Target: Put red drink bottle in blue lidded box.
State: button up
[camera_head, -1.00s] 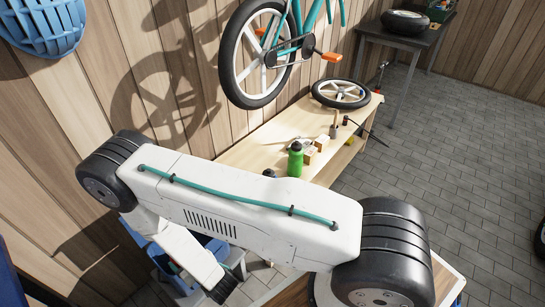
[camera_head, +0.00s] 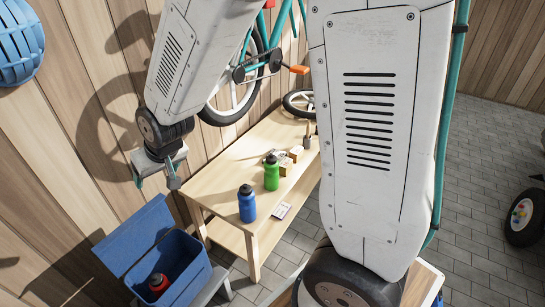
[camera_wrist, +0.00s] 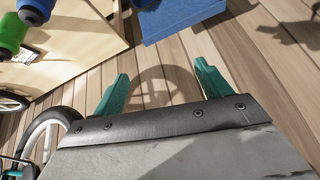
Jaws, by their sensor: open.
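The red drink bottle (camera_head: 158,282) has a black cap and is inside the blue lidded box (camera_head: 186,284), by its left side. The box stands open at the lower left of the head view, its lid (camera_head: 133,236) tilted back toward the wall. My gripper (camera_head: 156,183) is raised above and behind the box, left of the workbench. In the wrist view its two teal fingers (camera_wrist: 160,95) are spread apart with nothing between them. Part of a blue surface (camera_wrist: 180,20) shows at the top there; the red bottle does not show in that view.
A blue bottle (camera_head: 247,204) and a green bottle (camera_head: 271,172) stand on the wooden workbench (camera_head: 215,187). A teal bicycle and the plank wall are close behind my arm.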

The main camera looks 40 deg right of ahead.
jog(key=s+d+r+g, duration=0.1)
jog(key=s+d+r, duration=0.3)
jog(key=s, duration=0.5)
jog(key=s+d+r+g+h, duration=0.1)
jog(key=s+d+r, duration=0.3)
jog(key=s, duration=0.5)
jog(key=s+d+r+g, duration=0.2)
jog(key=s+d+r, duration=0.2)
jog(key=s, duration=0.6)
notch_tip(320, 180, up, 2)
jog(key=shift+d+r+m+g+h, duration=0.25)
jog(key=shift+m+g+h, duration=0.05)
jog(key=shift+m, duration=0.1)
